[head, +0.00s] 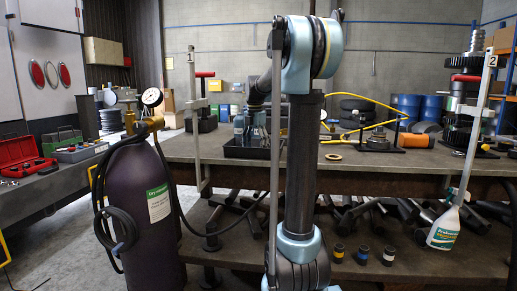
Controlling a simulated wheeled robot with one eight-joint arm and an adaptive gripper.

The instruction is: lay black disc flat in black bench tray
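The black bench tray (240,153) sits on the bench top left of my arm's upright link, and its right part is partly hidden by my arm. Small bottles and dark items stand at or behind it. My forearm reaches away and down behind the elbow toward the tray. My gripper (258,130) is small and dark over or near the tray, and its fingers cannot be made out. I cannot tell whether it holds anything. I cannot pick out the black disc with certainty.
A gear stack (466,100) stands at the right. A purple gas cylinder (145,215) stands front left.

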